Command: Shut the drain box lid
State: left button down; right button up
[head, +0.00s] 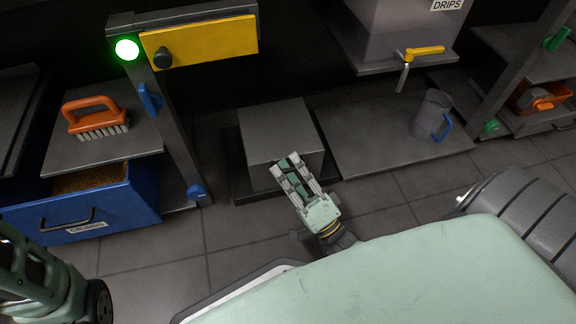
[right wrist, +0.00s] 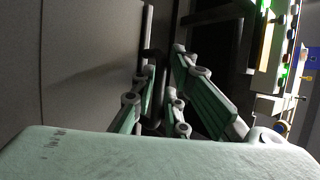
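A plain grey box (head: 280,130), which I take to be the drain box, stands low on the floor in the middle of the head view. Its top looks flat, and I cannot make out a separate lid. My right gripper (head: 287,162) is at its near edge, fingers pointing at it; I cannot tell whether they touch. In the right wrist view, the right gripper's fingertips (right wrist: 164,62) are apart beside a dark bar, with nothing clearly held. Green and dark parts of my left arm show at the lower left; its fingertips cannot be made out.
A blue crumbs drawer (head: 110,207) stands open at left, below a shelf with an orange brush (head: 95,118). A yellow panel (head: 205,42) hangs above. At right are a grey jug (head: 431,113) and a yellow tap handle (head: 425,51).

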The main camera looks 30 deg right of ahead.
jog(key=shift+r, duration=0.1)
jog(key=shift+r, duration=0.1)
notch_tip(320, 180, up, 10)
jog(key=shift+f, duration=0.15)
dwell(0.4)
jog(key=s+d+f+b, duration=0.2)
jog(key=s+f+b, duration=0.1)
jog(key=s+f, duration=0.2)
jog(key=shift+s+f, duration=0.35)
jog(key=shift+f, duration=0.55)
dwell(0.4)
